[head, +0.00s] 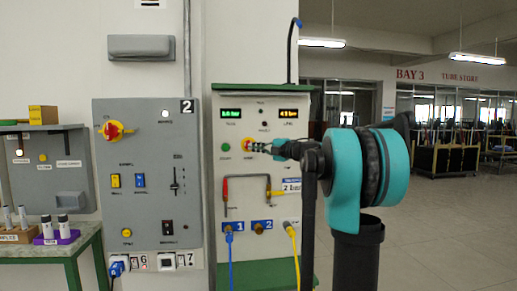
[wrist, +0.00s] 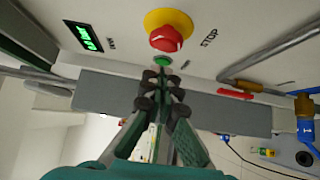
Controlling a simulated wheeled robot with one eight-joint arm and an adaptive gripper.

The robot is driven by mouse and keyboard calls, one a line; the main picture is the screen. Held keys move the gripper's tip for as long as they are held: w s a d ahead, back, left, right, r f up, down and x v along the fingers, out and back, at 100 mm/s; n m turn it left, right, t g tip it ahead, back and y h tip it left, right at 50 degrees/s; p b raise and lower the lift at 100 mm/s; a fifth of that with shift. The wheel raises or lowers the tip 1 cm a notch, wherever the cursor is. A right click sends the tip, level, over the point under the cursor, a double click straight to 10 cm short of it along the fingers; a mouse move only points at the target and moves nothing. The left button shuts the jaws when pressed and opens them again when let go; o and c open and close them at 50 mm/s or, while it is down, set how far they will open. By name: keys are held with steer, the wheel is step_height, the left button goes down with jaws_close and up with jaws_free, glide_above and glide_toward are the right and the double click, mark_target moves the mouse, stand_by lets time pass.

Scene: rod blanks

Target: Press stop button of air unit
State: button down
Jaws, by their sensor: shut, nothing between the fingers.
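The air unit (head: 237,185) is a pale cabinet with a green top edge, two lit displays and coloured hoses, in the middle of the head view. Its stop button (wrist: 168,38) is a red mushroom head on a yellow ring, with STOP lettering beside it. In the head view the button (head: 248,145) shows just left of my fingertips. My gripper (wrist: 162,82) is shut and empty, its tips close below the red button in the wrist view. A green button (wrist: 162,61) shows just beyond the tips. I cannot tell whether the fingers touch anything.
A grey control box (head: 148,215) with a red-yellow knob (head: 115,130) stands left of the unit. A red-handled pipe (head: 226,190) and blue and yellow hoses (head: 293,245) sit below the buttons. Open floor (head: 440,235) lies right.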

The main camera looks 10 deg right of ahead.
steer(key=v, duration=1.1)
steer(key=shift+s+a, duration=0.2)
steer(key=shift+a, duration=0.1)
steer(key=s+d+f+m+t+h, duration=0.1)
steer(key=d+f+m+t+h, duration=0.65)
steer(key=m+h, duration=0.8)
steer(key=s+d+f+m+g+h, duration=0.1)
steer(key=s+f+m+g, duration=0.25)
steer(key=f, duration=0.35)
steer(key=s+d+f+m+g+h, duration=0.1)
steer(key=s+d+f+m+g, duration=0.1)
steer(key=s+f+m, duration=0.45)
steer(key=s+a+f+g+y, duration=0.1)
steer(key=s+a+f+g, duration=0.2)
steer(key=s+f, duration=0.5)
steer(key=s+a+f+m+g+y, duration=0.1)
steer(key=s+a+f+g, duration=0.3)
steer(key=s+f, duration=0.4)
steer(key=s+a+f+g+y, duration=0.2)
steer(key=s+a+f, duration=0.3)
steer(key=s+f, duration=0.3)
step_height(320, 180, down, 5)
steer(key=shift+a+r+m+g+y, duration=0.25)
steer(key=shift+a+m+g+y, duration=0.15)
steer(key=shift+g, duration=0.4)
